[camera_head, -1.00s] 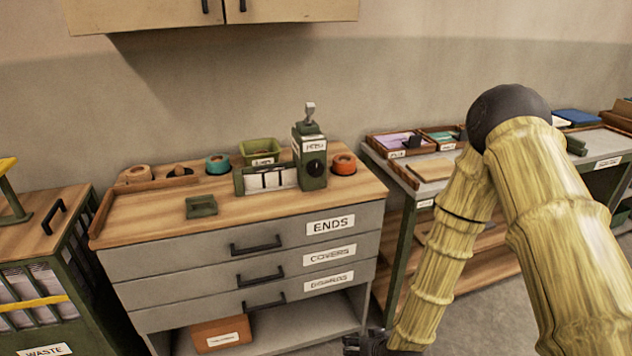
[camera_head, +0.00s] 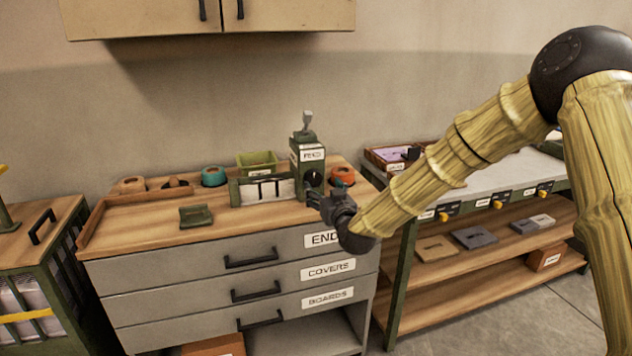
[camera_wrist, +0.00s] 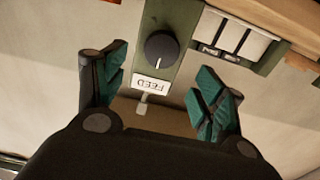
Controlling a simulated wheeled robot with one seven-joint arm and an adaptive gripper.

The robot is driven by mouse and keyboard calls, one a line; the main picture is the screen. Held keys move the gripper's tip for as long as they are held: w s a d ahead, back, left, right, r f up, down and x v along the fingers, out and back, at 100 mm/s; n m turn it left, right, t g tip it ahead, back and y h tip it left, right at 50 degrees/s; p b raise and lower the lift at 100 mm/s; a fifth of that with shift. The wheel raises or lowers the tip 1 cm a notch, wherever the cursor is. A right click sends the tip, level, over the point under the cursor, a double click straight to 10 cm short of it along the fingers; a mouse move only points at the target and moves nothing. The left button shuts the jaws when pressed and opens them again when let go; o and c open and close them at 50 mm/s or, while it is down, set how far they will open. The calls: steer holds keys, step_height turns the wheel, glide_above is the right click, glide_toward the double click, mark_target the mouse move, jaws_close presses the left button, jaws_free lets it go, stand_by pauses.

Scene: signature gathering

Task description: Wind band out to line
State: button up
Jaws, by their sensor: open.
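The green feed box (camera_head: 308,152) stands upright on the wooden cabinet top, with a FEED label and a grey lever (camera_head: 307,121) on top. Its round black knob (camera_wrist: 162,46) has a white pointer mark and faces me in the wrist view. A green-framed white panel with dark upright lines (camera_head: 265,189) stands beside the box, at its left in the head view. My gripper (camera_wrist: 160,70) is open and empty, just in front of the box. Its teal-padded fingers lie either side of the knob in the wrist view; no contact shows. I cannot make out the band.
An orange roll (camera_head: 343,175) sits right of the box, close to my gripper. A teal roll (camera_head: 213,176), a green bin (camera_head: 258,161) and a small green holder (camera_head: 196,215) are at left. A wall cupboard (camera_head: 200,18) hangs above.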

mark_target(315, 178)
steer(key=shift+x, duration=3.55)
steer(key=shift+s+f, duration=0.1)
steer(key=shift+f, duration=0.05)
steer(key=c, duration=1)
